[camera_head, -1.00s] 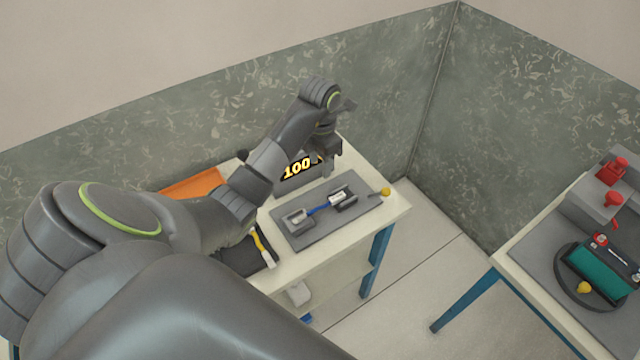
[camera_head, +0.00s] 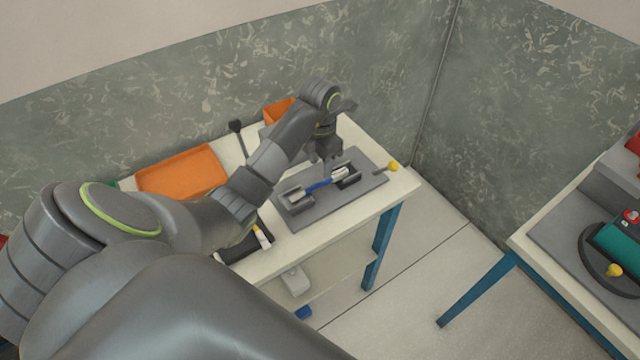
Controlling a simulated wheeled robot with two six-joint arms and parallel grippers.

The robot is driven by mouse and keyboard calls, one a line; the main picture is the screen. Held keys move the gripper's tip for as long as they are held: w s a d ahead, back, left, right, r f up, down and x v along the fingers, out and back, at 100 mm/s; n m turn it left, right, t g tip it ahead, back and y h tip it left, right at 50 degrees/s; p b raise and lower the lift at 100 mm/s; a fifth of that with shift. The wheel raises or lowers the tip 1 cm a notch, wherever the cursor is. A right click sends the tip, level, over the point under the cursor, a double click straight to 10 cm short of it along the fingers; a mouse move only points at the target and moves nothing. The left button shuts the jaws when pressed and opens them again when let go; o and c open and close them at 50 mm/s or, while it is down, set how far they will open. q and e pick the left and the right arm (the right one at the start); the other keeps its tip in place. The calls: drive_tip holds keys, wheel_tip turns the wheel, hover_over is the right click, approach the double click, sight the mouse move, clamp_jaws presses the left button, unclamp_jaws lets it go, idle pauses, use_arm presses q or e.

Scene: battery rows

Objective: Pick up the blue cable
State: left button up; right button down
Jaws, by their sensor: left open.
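The blue cable (camera_head: 318,186) lies between two dark holders on a grey plate (camera_head: 340,208) on the white table. It has a pale end piece at the left holder and another at the right one. My left gripper (camera_head: 325,174) is open and points down right over the cable, close to its middle and right part. The fingers hide a little of the cable, and I cannot tell whether they touch it. My right gripper is not in view.
An orange tray (camera_head: 183,172) and an orange bin (camera_head: 277,113) are at the back of the table. A yellow knob (camera_head: 393,166) stands at the plate's right end. A second table at the right bears a teal battery (camera_head: 618,243). A floor gap separates the tables.

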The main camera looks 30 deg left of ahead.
sight(320, 182)
use_arm(q)
drive_tip(key=shift+f, duration=0.4)
drive_tip(key=shift+s+d+f+b, duration=0.1)
drive_tip(key=shift+f+b, duration=0.5)
drive_tip(key=shift+b, duration=0.05)
wheel_tip(320, 182, down, 4)
drive_tip(key=b, duration=0.3)
drive_tip(key=shift+s+r, duration=0.1)
drive_tip(key=shift+s, duration=0.05)
drive_tip(key=shift+r, duration=0.1)
drive_tip(key=shift+c, duration=0.3)
clamp_jaws()
